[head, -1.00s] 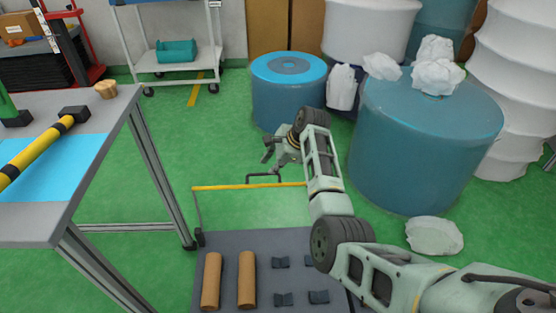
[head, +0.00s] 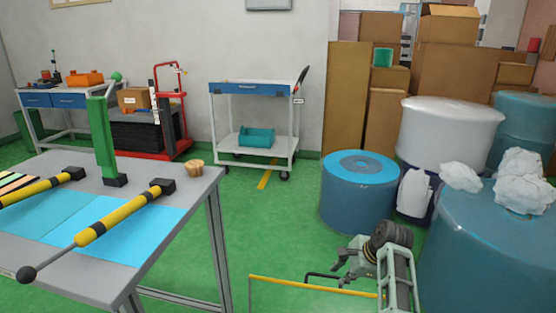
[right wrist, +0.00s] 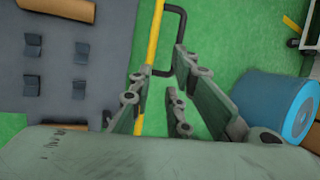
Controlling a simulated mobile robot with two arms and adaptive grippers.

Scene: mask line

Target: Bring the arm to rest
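My right gripper (head: 343,268) shows at the lower right of the head view, at the end of my pale green arm (head: 398,278). It is above the floor, close to a yellow bar (head: 300,285) with a dark handle. In the right wrist view its fingers (right wrist: 160,100) are spread apart with nothing between them. Green floor shows through the gap, and the yellow bar (right wrist: 152,40) and dark handle (right wrist: 178,45) are beyond the fingers. My left gripper is not in view.
A grey table (head: 190,190) with blue mats and yellow-black rods stands at left. A blue wrapped roll (head: 345,208) and a larger blue drum (head: 480,255) with crumpled white material are at right. A white trolley (head: 258,100) stands behind. Green floor is open between them.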

